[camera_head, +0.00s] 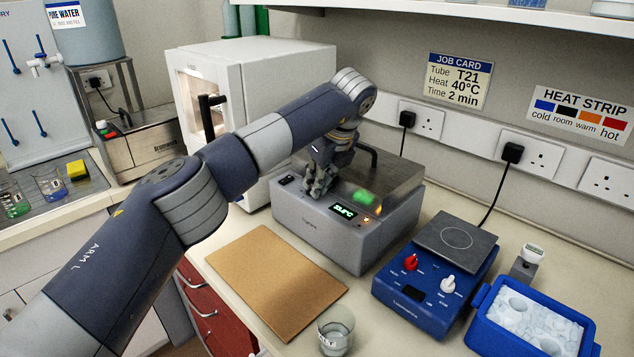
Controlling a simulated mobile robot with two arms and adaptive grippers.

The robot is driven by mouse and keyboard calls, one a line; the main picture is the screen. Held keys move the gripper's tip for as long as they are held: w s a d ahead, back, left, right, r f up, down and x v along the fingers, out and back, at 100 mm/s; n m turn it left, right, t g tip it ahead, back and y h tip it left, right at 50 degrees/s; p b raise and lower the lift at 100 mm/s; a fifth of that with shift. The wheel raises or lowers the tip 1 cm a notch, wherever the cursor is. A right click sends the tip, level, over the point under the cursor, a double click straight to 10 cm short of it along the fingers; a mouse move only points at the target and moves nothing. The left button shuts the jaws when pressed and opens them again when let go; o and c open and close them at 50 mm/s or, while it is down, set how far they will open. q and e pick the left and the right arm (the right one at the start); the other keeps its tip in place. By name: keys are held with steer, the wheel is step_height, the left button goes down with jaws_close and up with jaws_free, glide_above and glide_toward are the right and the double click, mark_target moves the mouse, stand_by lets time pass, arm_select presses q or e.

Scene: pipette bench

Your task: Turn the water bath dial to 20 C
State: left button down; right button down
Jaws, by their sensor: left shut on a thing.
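The water bath (318,235) is a grey box with a metal lid and a dark handle, standing against the back of the bench. A small green-lit display (344,210) is on its sloped front; its digits are too small to read surely. My left arm reaches in from the left, and my left gripper (318,188) points down at the left part of the front panel, shut on the water bath dial. The fingers hide the dial and its pointer. A green glow shows on the panel behind the display. My right gripper is not in view.
A brown board (275,280) lies flat in front of the bath, with a glass beaker (336,330) near it. A blue hotplate (435,285) and a blue ice tray (478,338) stand to the right. A white cabinet machine (290,60) stands behind my arm. A job card (459,80) reads 40°C.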

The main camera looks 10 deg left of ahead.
arm_select(q)
steer(key=shift+w+a+r, duration=0.2)
steer(key=shift+a+r, duration=0.05)
steer(key=shift+r, duration=0.05)
steer(key=c, duration=1.4)
jaws_free()
steer(key=shift+f, duration=0.1)
steer(key=shift+s+a, duration=0.1)
steer(key=shift+a, duration=0.1)
steer(key=shift+d+f, duration=0.15)
steer(key=shift+d, duration=0.05)
steer(key=shift+v, duration=4)
